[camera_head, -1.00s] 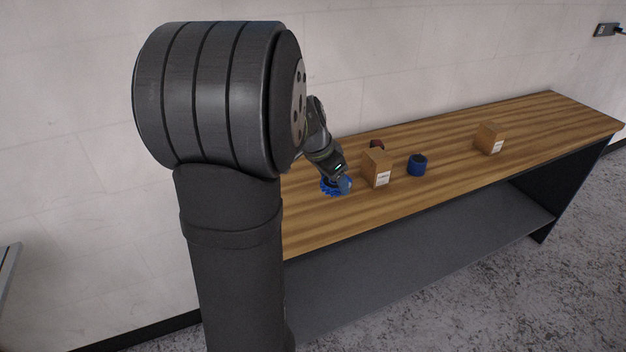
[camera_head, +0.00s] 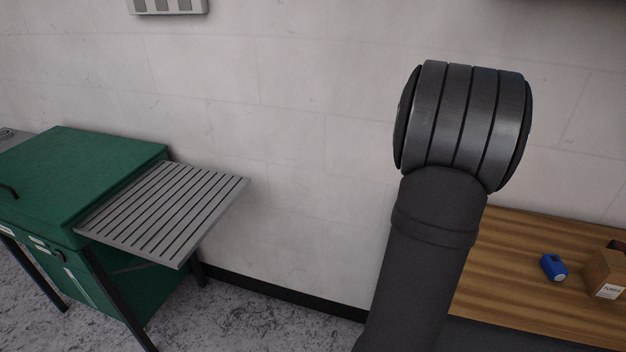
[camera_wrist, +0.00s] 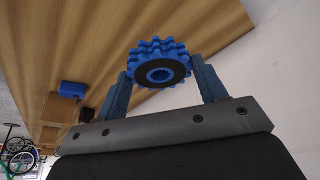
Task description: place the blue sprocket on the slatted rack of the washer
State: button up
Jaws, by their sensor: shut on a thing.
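The blue sprocket (camera_wrist: 150,47), a toothed disc with a dark ring around its centre hole, is between the fingertips in the wrist view. My gripper (camera_wrist: 163,77) is shut on it. In the head view my arm hides the gripper and sprocket. The green washer (camera_head: 75,185) stands at the left of the head view. Its grey slatted rack (camera_head: 165,212) sticks out from its right side and looks empty.
The wooden bench (camera_head: 510,285) is at the right, with a small blue object (camera_head: 553,267) and a cardboard box (camera_head: 604,272). A pale wall (camera_head: 290,130) runs behind. Open floor lies between the rack and the bench.

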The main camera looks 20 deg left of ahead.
jog(key=w+a+n+y, duration=0.1)
jog(key=w+a+n, duration=0.15)
jog(key=a, duration=0.65)
jog(key=w+a+n+y, duration=0.1)
jog(key=w+a+n, duration=0.15)
jog(key=a, duration=0.65)
jog(key=n+y, duration=0.4)
jog(key=n, duration=0.7)
send_over(192, 207)
jog(key=d, duration=0.1)
jog(key=f, duration=0.8)
jog(key=shift+s+d, duration=0.1)
jog(key=shift+s, duration=0.25)
jog(key=shift+f, duration=2.05)
jog(key=o, duration=1.3)
jog(key=shift+f, duration=0.2)
jog(key=shift+c, duration=0.2)
